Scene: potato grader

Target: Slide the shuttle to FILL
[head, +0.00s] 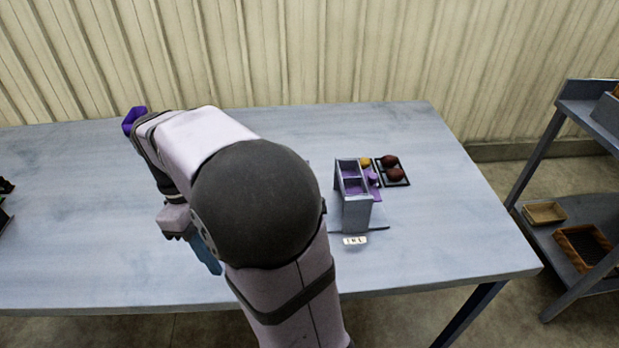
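A grey, tall narrow box-like frame (356,212) stands on the table right of my arm, with purple compartments (352,185) inside. A purple part with a rounded knob (373,179) shows at its right side; I cannot tell for sure which part is the shuttle. A small white label (354,240) lies in front of it, its lettering too small to read surely. No FILL mark is readable. My gripper (180,234) hangs over the table well left of the frame, partly hidden by my arm. Its fingers are not clear enough to judge.
A yellow potato-like item (364,162) sits behind the purple knob. A black tray (405,182) with reddish-brown lumps is to the right. A blue thing (208,258) shows beside my arm. A shelf (549,240) stands far right. The table's right end is clear.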

